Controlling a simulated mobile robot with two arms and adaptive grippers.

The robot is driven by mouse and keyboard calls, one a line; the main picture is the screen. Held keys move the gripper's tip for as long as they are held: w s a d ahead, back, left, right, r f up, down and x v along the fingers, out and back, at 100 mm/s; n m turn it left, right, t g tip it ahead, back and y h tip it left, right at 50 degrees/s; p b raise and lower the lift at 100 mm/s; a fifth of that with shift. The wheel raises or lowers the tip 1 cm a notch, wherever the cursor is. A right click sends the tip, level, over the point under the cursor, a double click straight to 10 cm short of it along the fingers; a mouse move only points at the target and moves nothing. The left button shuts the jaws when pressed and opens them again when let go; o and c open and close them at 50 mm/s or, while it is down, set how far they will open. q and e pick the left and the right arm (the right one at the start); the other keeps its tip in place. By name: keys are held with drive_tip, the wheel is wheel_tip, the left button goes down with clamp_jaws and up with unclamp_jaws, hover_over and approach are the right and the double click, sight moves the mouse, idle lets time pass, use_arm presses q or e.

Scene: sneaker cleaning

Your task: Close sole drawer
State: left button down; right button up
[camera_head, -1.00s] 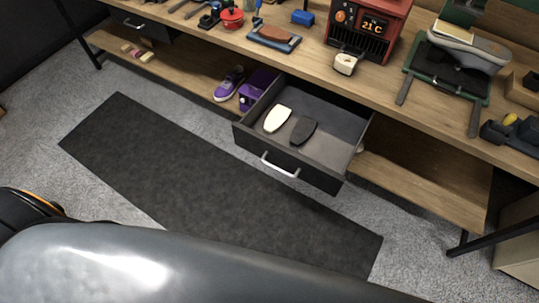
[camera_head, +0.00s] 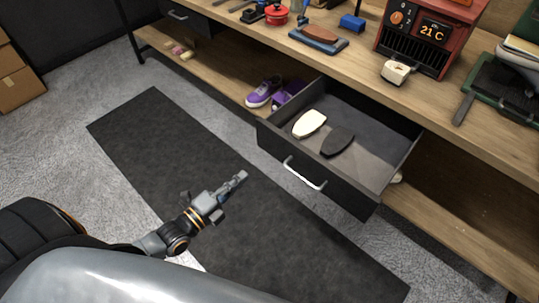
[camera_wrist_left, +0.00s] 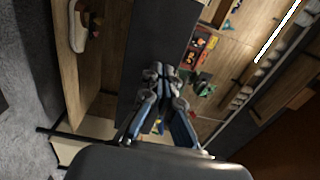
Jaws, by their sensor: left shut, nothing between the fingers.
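The sole drawer (camera_head: 345,150) is pulled open under the workbench. Its dark front carries a silver bar handle (camera_head: 304,173). A cream sole (camera_head: 309,124) and a dark sole (camera_head: 337,141) lie inside it. My left gripper (camera_head: 241,178) is shut and empty, to the left of the handle and apart from it, in front of the drawer. In the left wrist view its closed fingers (camera_wrist_left: 163,75) point toward a dark panel (camera_wrist_left: 155,35); I cannot tell which part of the furniture that is. My right gripper is not in view.
The workbench (camera_head: 350,62) holds a red heater (camera_head: 425,35), a blue-and-brown block (camera_head: 318,38) and a white item (camera_head: 396,72). A purple sneaker (camera_head: 262,92) is on the lower shelf beside the drawer. A dark mat (camera_head: 150,135) covers the floor in front.

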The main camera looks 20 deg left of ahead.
sight(277, 147)
use_arm(q)
drive_tip(key=x, duration=1.2)
drive_tip(key=shift+w+f, duration=0.15)
